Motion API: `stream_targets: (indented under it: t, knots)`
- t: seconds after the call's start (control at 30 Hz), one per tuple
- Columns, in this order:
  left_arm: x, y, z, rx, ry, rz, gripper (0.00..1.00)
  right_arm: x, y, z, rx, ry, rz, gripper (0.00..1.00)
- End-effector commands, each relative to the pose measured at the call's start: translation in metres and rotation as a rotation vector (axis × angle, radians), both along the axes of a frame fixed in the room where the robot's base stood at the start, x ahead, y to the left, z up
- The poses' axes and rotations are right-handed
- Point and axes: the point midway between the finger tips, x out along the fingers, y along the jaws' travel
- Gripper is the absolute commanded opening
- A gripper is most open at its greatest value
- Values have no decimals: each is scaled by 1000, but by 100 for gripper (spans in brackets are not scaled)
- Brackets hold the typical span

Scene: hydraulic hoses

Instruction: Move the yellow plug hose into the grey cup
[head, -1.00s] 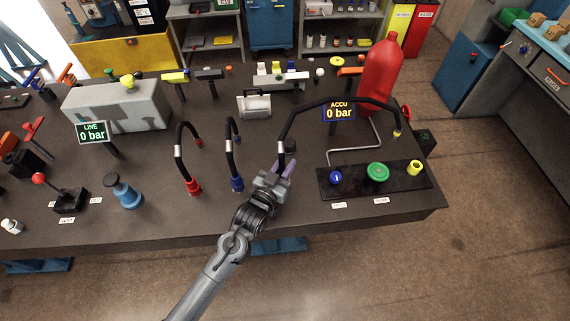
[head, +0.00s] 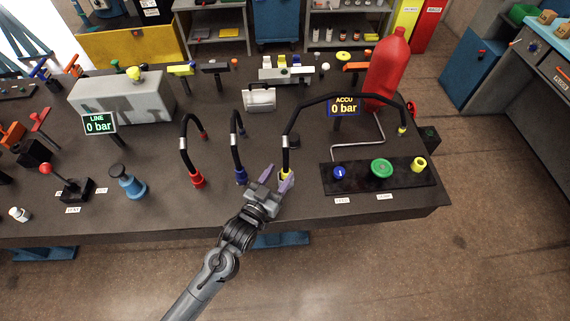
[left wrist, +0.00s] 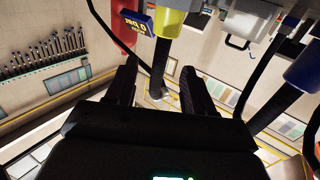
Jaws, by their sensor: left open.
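The yellow plug hose is a black hose (head: 335,97) arching over the right part of the bench. Its yellow plug (head: 287,175) is at the near lower end, below a silver band. My left gripper (head: 278,177) is open at that plug, with its fingertips close to it; contact is unclear. In the left wrist view the yellow plug (left wrist: 172,18) and its hose (left wrist: 158,70) show upside down, the hose appearing between the spread fingers (left wrist: 158,85). A grey-white container with a handle (head: 259,98) stands farther back; whether it is the grey cup is unclear. My right gripper is out of view.
The red plug hose (head: 197,180) and blue plug hose (head: 240,175) stand to the left. A black panel (head: 358,184) with blue, green and yellow fittings is to the right. A red bottle (head: 386,70) stands behind. The bench's front edge is close to my gripper.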

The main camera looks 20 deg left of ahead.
Motion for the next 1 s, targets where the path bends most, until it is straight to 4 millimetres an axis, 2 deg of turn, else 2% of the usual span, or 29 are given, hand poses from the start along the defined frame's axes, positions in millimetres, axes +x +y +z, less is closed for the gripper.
stream_targets:
  t: [0.1,0.3,0.7,0.83,0.93,1.0]
  knots:
    - [-19,2,0,0,1,0,53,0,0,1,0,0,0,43]
    - [-36,5,0,0,-1,1,53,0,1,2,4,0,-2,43]
    - [-40,5,1,0,-2,1,53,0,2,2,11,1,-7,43]
    - [-45,5,-6,0,12,1,53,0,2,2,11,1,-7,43]
    - [-57,7,-20,1,44,4,53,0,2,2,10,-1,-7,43]
    - [-72,11,-17,-4,53,8,53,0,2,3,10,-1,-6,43]
